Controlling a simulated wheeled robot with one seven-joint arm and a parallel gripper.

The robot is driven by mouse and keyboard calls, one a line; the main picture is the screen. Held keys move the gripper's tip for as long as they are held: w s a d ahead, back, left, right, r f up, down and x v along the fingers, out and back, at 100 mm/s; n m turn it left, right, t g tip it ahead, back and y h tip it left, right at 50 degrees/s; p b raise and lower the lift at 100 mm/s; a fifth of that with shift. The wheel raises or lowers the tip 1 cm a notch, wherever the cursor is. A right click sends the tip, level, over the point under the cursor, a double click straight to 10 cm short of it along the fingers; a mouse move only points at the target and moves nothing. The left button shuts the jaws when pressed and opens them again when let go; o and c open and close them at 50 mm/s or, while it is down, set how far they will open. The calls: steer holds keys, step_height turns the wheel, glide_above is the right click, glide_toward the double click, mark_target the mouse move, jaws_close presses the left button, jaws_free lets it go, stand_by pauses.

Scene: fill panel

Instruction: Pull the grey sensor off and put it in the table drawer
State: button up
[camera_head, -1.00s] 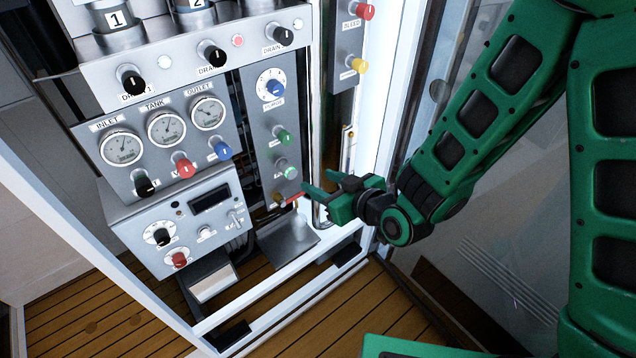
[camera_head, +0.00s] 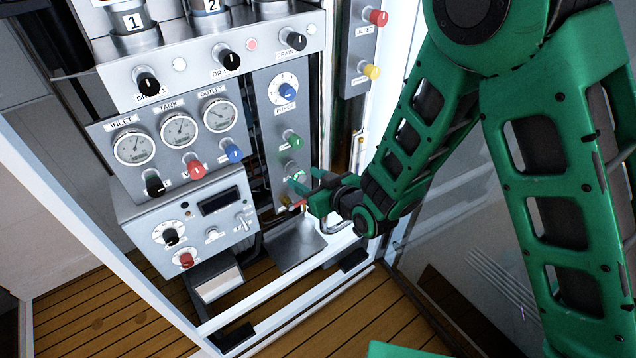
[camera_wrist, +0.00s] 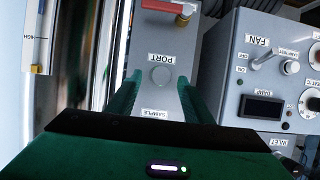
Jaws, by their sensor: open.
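My gripper (camera_head: 303,190) is open at the lower right of the narrow grey panel strip (camera_head: 271,132). In the wrist view its two green fingers (camera_wrist: 160,82) stand either side of a small round grey piece (camera_wrist: 161,76). This piece sits on the panel face between the labels PORT and SAMPLE. It may be the grey sensor, but I cannot tell for sure. Whether the fingers touch it is not clear. In the head view the gripper hides that spot. No table or drawer shows in either view.
A red-handled brass valve (camera_wrist: 172,8) is close to the fingers. The control box (camera_head: 205,218) with switches and a display stands beside the strip. A metal tray (camera_head: 295,246) lies below. White cabinet frame bars (camera_head: 290,303) run along the bottom.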

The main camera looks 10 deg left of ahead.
steer(key=shift+x, duration=1.2)
steer(key=shift+c, duration=0.3)
steer(key=c, duration=1.1)
steer(key=shift+o, duration=0.2)
steer(key=shift+d, duration=0.1)
steer(key=shift+s+d, duration=1.65)
steer(key=shift+d, duration=0.2)
